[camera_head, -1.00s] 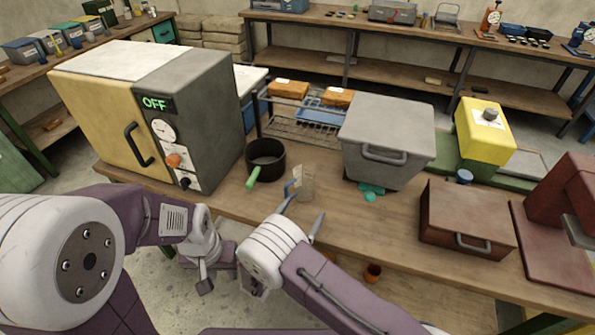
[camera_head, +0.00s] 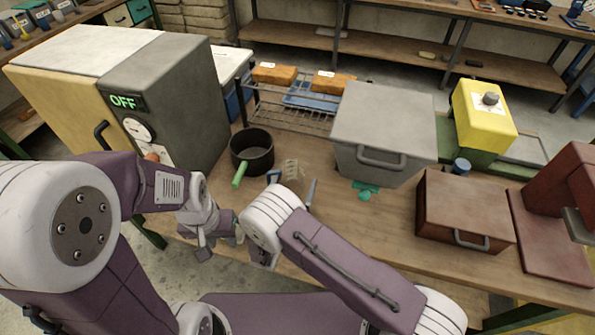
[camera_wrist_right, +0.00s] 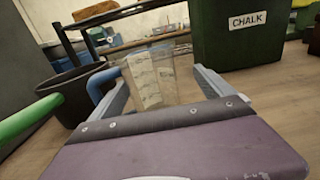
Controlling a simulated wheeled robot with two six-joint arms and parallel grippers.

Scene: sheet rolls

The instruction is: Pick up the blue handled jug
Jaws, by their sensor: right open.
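The jug (camera_head: 293,170) is a small clear vessel standing on the workbench, partly hidden behind my right gripper (camera_head: 292,184) in the head view. In the right wrist view the clear jug (camera_wrist_right: 158,80) shows ahead, with its blue handle (camera_wrist_right: 98,84) on the left side. My right gripper (camera_wrist_right: 158,90) is open and low over the bench, with one finger on each side of the jug's body; the handle is by the left finger. I cannot tell if they touch. My left gripper (camera_head: 204,238) hangs in front of the bench edge, apart from the jug; its jaws are unclear.
A dark pot (camera_head: 252,150) with a green handle stands close left of the jug. A grey lidded box (camera_head: 382,125) stands to the right behind. A green bin labelled CHALK (camera_wrist_right: 240,45) shows in the wrist view. An oven (camera_head: 165,95) and a brown box (camera_head: 462,210) flank the work area.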

